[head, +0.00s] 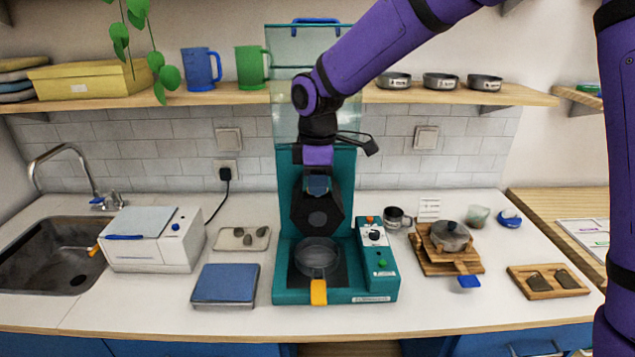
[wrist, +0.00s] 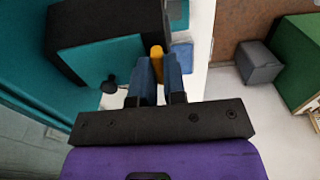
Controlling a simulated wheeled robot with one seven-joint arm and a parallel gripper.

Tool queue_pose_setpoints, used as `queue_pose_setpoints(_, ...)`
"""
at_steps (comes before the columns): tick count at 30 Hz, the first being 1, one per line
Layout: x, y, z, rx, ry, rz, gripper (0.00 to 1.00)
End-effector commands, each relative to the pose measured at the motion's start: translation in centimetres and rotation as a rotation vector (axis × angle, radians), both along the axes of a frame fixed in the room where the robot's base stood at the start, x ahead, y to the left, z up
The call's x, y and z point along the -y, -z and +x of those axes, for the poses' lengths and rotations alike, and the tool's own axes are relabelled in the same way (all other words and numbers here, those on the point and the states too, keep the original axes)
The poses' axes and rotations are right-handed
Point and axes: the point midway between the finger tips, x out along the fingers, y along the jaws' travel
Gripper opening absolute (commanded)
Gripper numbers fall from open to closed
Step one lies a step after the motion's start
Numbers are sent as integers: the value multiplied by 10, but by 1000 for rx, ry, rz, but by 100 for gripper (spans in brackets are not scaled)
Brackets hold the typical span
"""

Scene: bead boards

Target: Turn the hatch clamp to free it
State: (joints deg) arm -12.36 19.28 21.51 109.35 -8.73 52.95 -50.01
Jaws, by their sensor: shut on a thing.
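A teal machine (head: 285,215) stands at the middle of the counter. A dark six-sided part (head: 318,219) is on its front. My gripper (head: 317,186) is in front of the upper part of this dark piece, reaching down from above. In the wrist view, my gripper's blue fingers (wrist: 158,75) are shut on an orange piece, which I take for the hatch clamp (wrist: 157,51). In the head view the clamp cannot be made out behind my gripper. How far it is turned cannot be told.
A round pan (head: 317,252) with an orange handle sits low in the machine. A control box (head: 376,262) stands at its right. A blue pad (head: 225,284) and a white box (head: 152,252) are at the left. A shelf (head: 225,97) runs above.

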Motion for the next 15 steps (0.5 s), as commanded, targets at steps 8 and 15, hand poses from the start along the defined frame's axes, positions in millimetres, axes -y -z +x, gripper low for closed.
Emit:
queue_pose_setpoints(8, 0, 0, 1, 2, -17, 0, 0)
queue_pose_setpoints(15, 0, -1, 1, 2, -16, 0, 14)
